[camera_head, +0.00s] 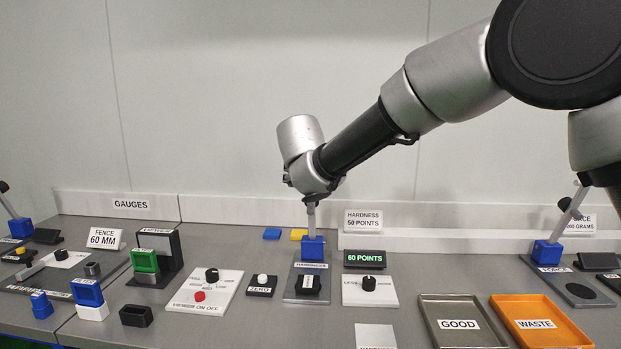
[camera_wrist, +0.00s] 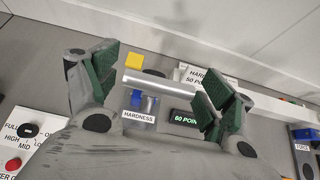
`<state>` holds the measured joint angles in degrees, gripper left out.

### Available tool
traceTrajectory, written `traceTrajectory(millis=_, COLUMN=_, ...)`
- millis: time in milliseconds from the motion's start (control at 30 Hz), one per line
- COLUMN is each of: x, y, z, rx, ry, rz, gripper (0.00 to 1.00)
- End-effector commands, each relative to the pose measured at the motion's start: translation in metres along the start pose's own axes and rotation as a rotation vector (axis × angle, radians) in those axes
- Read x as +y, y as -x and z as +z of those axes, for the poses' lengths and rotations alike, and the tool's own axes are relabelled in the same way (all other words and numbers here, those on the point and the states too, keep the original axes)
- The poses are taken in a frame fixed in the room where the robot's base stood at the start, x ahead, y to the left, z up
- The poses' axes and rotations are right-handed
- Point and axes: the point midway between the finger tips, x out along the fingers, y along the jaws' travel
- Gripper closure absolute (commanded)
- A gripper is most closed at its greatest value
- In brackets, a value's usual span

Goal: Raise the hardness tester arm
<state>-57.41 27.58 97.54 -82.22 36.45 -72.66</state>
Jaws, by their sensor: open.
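The hardness tester stands at mid-bench in the head view, with a blue block (camera_head: 313,249) on a grey base plate (camera_head: 290,292) labelled HARDNESS. Its grey arm (camera_head: 311,218) rises from the block, and its upper end is hidden behind my wrist. In the wrist view the grey tester arm (camera_wrist: 160,84) crosses the space between the fingers of my gripper (camera_wrist: 163,80). The fingers with green pads stand wide apart on either side of the bar, and no grip on it shows. Whether a finger touches it I cannot tell.
A display (camera_head: 364,258) reads 60 POINTS, behind a dial plate (camera_head: 385,297). A sign (camera_head: 363,220) reads HARDNESS 50 POINTS. The ZERO button (camera_head: 262,280) is at left, and the GOOD tray (camera_head: 432,318) and WASTE tray (camera_head: 568,332) are at right. A low wall runs behind.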

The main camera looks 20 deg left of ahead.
Motion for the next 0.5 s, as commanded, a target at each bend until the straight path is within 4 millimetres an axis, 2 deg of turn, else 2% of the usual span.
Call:
traceTrajectory(millis=167, x=0.001, y=0.008, z=0.000, rx=0.000, ry=0.000, rz=0.001, gripper=0.18)
traceTrajectory(millis=267, x=0.002, y=0.025, z=0.001, rx=-0.001, ry=0.000, rz=0.004, gripper=0.18)
traceTrajectory(millis=500, x=0.001, y=0.079, z=0.001, rx=-0.001, ry=0.000, rz=0.004, gripper=0.18)
